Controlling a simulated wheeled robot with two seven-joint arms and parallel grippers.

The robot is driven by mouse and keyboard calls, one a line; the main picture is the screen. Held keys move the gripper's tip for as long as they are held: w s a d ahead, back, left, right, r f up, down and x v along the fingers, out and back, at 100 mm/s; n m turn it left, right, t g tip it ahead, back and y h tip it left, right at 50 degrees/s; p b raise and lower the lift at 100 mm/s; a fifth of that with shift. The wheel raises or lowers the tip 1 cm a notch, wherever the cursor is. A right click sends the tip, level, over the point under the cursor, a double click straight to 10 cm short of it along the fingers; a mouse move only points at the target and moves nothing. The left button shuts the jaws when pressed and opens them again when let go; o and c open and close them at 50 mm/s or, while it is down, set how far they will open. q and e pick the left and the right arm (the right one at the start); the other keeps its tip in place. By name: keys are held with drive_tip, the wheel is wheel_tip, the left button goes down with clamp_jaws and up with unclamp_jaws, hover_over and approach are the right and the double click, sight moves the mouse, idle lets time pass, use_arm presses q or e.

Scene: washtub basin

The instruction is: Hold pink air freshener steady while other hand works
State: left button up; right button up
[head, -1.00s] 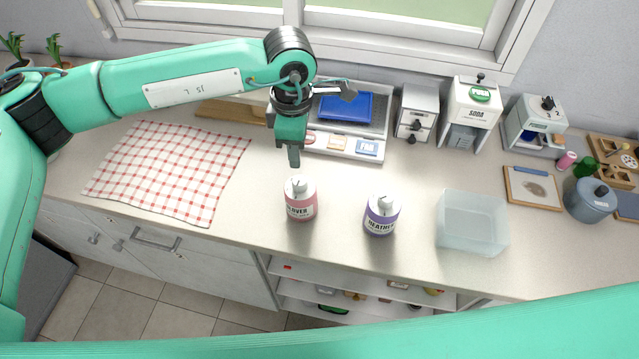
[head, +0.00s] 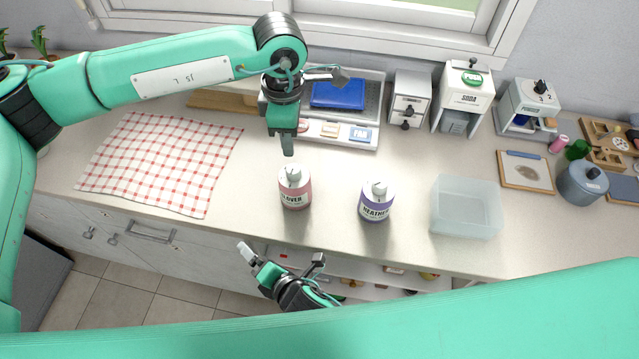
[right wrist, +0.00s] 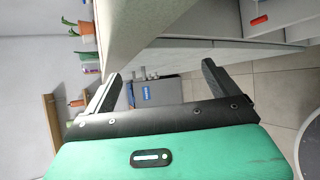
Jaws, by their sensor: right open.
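The pink air freshener (head: 295,190), a bottle with a white top and a partly readable label ending in "LOVER", stands upright on the counter. My left gripper (head: 287,148) points down just behind and above its top, apart from it in the picture. Its fingers overlap edge-on, so their opening does not show. My right gripper (head: 283,257) is low in front of the counter edge, below the pink bottle, with its fingers spread and empty. The right wrist view also shows this gripper (right wrist: 163,75) open with nothing between the fingers.
A purple bottle (head: 376,203) labelled "HEATHER" stands right of the pink one. A clear bin (head: 465,222) is farther right. A checked cloth (head: 160,165) lies left. Open shelves (head: 385,268) are under the counter edge.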

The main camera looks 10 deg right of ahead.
sight(297, 186)
wheel_tip(297, 186, up, 20)
drive_tip(key=a+n+t+y, duration=0.1)
drive_tip(key=t+y, duration=0.1)
drive_tip(key=t, duration=0.1)
drive_tip(key=w+d+f+n+y, duration=0.1)
drive_tip(key=w+d+n, duration=0.3)
drive_tip(key=d+n, duration=0.35)
drive_tip(key=w+d+f+n, duration=0.1)
drive_tip(key=w+d+n, duration=0.2)
drive_tip(key=d+n, duration=0.45)
drive_tip(key=shift+m, duration=0.8)
drive_tip(key=shift+d+f, duration=0.2)
drive_tip(key=shift+f, duration=1.7)
drive_tip(key=shift+d+f, duration=0.2)
drive_tip(key=shift+f, duration=1.65)
drive_tip(key=shift+x, duration=3.8)
drive_tip(key=shift+r, duration=0.25)
drive_tip(key=shift+c, duration=0.2)
drive_tip(key=c, duration=1.2)
drive_tip(key=shift+o, duration=0.2)
